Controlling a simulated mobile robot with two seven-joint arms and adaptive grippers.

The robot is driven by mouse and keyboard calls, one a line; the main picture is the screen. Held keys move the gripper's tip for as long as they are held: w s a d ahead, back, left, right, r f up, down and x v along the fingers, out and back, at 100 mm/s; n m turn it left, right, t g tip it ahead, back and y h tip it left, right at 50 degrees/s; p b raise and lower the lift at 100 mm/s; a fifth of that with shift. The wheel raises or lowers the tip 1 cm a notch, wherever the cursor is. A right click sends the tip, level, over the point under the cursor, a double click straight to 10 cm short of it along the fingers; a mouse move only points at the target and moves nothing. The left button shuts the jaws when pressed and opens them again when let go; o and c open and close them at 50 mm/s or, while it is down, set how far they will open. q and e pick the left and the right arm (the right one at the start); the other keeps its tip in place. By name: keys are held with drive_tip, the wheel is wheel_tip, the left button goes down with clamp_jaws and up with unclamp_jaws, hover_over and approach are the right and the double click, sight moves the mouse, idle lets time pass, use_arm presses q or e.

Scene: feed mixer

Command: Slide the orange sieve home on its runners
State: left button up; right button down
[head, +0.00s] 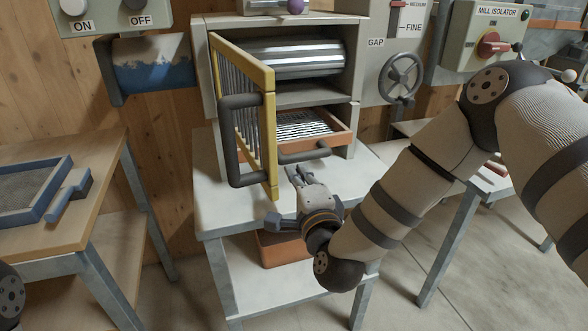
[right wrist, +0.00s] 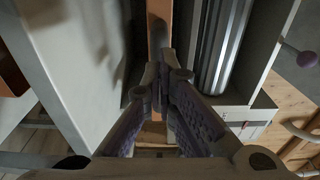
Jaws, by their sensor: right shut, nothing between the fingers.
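The orange sieve (head: 340,137) sits in the lower opening of the grey mill housing, its bars showing and its front edge at the mouth of the opening. Its dark handle (head: 310,156) sticks out in front. My right gripper (head: 293,170) is shut and empty, just in front of the handle and low over the pale table. Whether its fingertips touch the handle is unclear. In the right wrist view the closed fingers (right wrist: 165,78) point toward an orange strip (right wrist: 158,28), likely the sieve's front. The runners are hidden. My left gripper is out of view.
A yellow barred guard (head: 268,120) with a dark handle stands swung open left of the sieve. A metal roller (head: 295,58) lies above. An orange bin (head: 275,250) sits on the shelf below. A handwheel (head: 400,78) is at the right. The pale table (head: 225,205) has free room in front.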

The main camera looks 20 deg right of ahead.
sight(286, 149)
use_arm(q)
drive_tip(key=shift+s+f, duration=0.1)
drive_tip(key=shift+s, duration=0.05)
use_arm(e)
drive_tip(key=shift+w, duration=1.3)
